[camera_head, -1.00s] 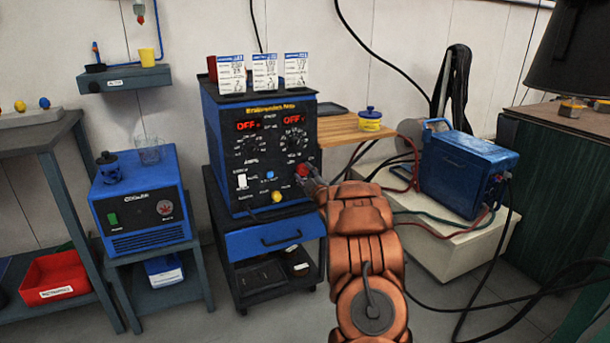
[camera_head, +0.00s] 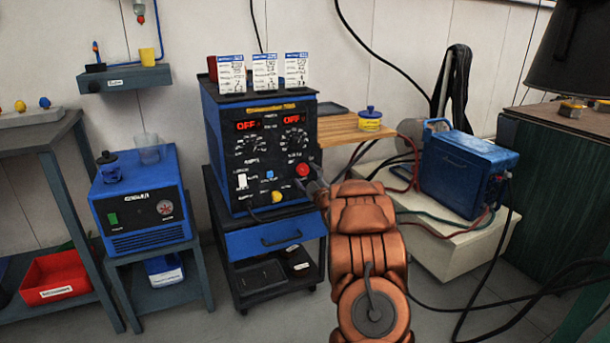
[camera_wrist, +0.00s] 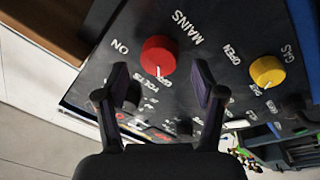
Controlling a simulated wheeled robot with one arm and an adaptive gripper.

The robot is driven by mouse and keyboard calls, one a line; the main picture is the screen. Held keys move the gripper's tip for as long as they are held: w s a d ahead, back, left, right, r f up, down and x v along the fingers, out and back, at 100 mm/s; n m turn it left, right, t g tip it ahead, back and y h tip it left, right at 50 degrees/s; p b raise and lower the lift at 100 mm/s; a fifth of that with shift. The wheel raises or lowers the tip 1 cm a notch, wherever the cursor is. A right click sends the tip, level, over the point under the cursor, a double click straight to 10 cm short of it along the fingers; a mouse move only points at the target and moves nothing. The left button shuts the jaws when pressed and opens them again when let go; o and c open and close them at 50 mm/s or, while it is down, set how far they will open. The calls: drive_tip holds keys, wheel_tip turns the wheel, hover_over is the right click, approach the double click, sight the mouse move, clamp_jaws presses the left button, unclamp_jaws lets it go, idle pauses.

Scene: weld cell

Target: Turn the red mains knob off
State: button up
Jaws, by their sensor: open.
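The red mains knob (camera_head: 303,170) is on the front panel of the blue and black welding power source (camera_head: 270,225), at its right side. In the wrist view the red knob (camera_wrist: 158,56) sits below the word MAINS, with ON printed to its left. The two displays above read OFF in red. My gripper (camera_head: 311,188) is just right of and below the knob in the head view. In the wrist view my gripper's fingers (camera_wrist: 160,85) are spread, empty, with the knob beyond and between their tips, apparently not touched.
A yellow gas knob (camera_wrist: 267,71) is close by on the same panel. A white switch (camera_head: 242,181) and blue button are to the left. A wooden shelf (camera_head: 340,128) with a yellow tin adjoins at right. Cables and a blue case (camera_head: 465,175) lie further right.

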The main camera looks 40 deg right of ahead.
drive_tip(key=v, duration=1)
drive_tip(key=shift+s+a, duration=0.1)
idle(0.4)
drive_tip(key=w+a+r+m+g+p, duration=0.2)
drive_tip(key=a+r+g+p, duration=0.4)
drive_tip(key=r+p, duration=0.4)
drive_tip(key=s+a+r+m+g+y+p, duration=0.1)
drive_tip(key=s+a+r+g+p, duration=0.2)
drive_tip(key=a, duration=0.4)
drive_tip(key=s+a+r+m+g+p, duration=0.1)
drive_tip(key=s+a+r+m+p, duration=0.15)
drive_tip(key=a+r+p, duration=0.3)
drive_tip(key=s+a+r+g+y+p, duration=0.1)
drive_tip(key=s+a+r+g+p, duration=0.2)
drive_tip(key=s+a, duration=0.6)
drive_tip(key=s+a+r+g+y+p, duration=0.2)
drive_tip(key=s+a+r+g+p, duration=0.2)
drive_tip(key=s+a+r+p, duration=0.3)
drive_tip(key=s+a+r+g+y+p, duration=0.2)
drive_tip(key=s+a+r+p, duration=0.3)
drive_tip(key=s+a, duration=0.8)
drive_tip(key=s+g+p, duration=0.1)
drive_tip(key=s+p, duration=0.1)
drive_tip(key=s, duration=0.3)
drive_tip(key=shift+s+a+r+g, duration=0.15)
drive_tip(key=shift+s+r+g, duration=0.15)
drive_tip(key=shift+s+r, duration=0.05)
